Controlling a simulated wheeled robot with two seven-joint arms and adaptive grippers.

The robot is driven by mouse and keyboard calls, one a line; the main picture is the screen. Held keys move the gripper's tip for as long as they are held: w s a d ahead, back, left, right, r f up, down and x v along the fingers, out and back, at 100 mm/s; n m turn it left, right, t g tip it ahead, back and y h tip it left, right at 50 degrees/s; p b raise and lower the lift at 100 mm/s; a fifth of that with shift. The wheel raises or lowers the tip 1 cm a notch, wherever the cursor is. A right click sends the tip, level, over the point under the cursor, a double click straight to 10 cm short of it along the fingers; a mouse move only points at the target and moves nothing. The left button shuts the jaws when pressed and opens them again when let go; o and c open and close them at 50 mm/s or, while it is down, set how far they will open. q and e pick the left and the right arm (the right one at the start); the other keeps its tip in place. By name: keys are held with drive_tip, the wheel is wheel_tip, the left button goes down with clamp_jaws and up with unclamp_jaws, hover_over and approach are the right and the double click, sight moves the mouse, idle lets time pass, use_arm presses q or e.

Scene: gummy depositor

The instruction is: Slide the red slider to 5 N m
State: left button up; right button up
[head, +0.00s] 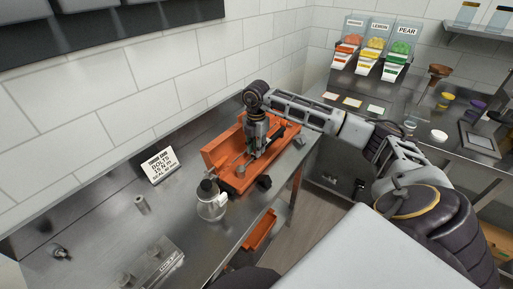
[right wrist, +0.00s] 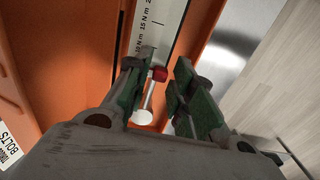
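The red slider (right wrist: 159,74) shows in the right wrist view as a small red knob beside a white printed scale (right wrist: 152,30). The scale's readable marks are about 10 N m and 15 N m, with the knob near the 10 N m end; a 5 N m mark is not visible. My right gripper (right wrist: 160,90) is open, its green-padded fingers on either side of the knob, the left finger closer; I cannot tell if it touches. In the head view my right gripper (head: 256,145) points down into the orange fixture (head: 222,152), hiding the slider. My left gripper is not in view.
A clear jar with a dark top (head: 211,201) stands just in front of the fixture. A torque card (head: 160,165) leans by the wall on the steel bench (head: 110,215). Candy bins (head: 374,47) stand on the far counter. The orange wall (right wrist: 80,60) borders the scale closely.

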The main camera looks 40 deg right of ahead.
drive_tip(key=shift+o, duration=0.5)
wheel_tip(320, 180, up, 12)
idle(0.6)
drive_tip(key=shift+r, duration=0.15)
idle(0.6)
wheel_tip(320, 180, up, 9)
drive_tip(key=p, duration=0.9)
drive_tip(key=shift+r+p, duration=0.15)
drive_tip(key=shift+p, duration=0.15)
drive_tip(key=shift+r, duration=0.3)
